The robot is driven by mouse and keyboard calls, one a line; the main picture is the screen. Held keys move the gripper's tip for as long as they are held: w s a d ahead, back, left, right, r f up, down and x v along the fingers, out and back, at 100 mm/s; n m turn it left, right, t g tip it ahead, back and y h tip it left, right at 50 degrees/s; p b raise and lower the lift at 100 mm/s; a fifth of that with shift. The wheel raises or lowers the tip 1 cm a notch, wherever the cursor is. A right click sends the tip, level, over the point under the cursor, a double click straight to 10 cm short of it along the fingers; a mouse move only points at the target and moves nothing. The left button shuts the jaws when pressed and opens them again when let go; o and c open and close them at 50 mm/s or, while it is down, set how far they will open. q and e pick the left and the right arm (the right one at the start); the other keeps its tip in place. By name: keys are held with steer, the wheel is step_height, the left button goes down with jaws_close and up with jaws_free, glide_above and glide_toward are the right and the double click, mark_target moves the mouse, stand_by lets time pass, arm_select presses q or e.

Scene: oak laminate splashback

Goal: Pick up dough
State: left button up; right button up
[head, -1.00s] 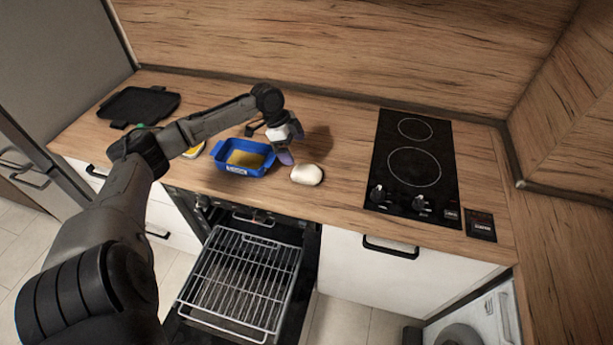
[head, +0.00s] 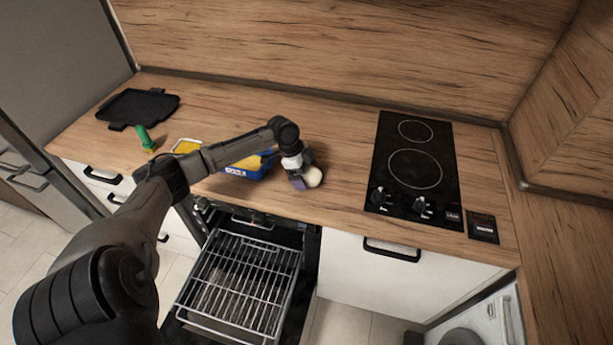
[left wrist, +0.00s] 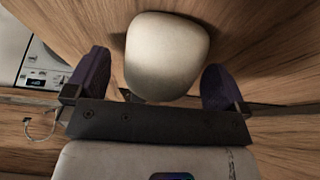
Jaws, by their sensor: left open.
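The dough (head: 313,176) is a smooth off-white lump on the wooden worktop, left of the hob. In the left wrist view the dough (left wrist: 166,55) lies ahead of and between the two purple fingers, with a gap on each side. My left gripper (head: 303,176) is open and empty, right at the dough; it also shows in the left wrist view (left wrist: 158,85). The fingers hide part of the dough in the head view. My right gripper is not in view.
A blue baking dish (head: 243,172) with yellow contents stands left of the dough, partly behind my arm. A black tray (head: 140,105), a green-handled brush (head: 145,138) and the black hob (head: 415,165) are also on the worktop. The oven rack (head: 240,285) is pulled out below.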

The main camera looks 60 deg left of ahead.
arm_select(q)
steer(key=shift+w+f, duration=0.1)
steer(key=shift+f, duration=0.1)
steer(key=c, duration=1)
steer(key=shift+c, duration=0.4)
steer(key=shift+r, duration=0.15)
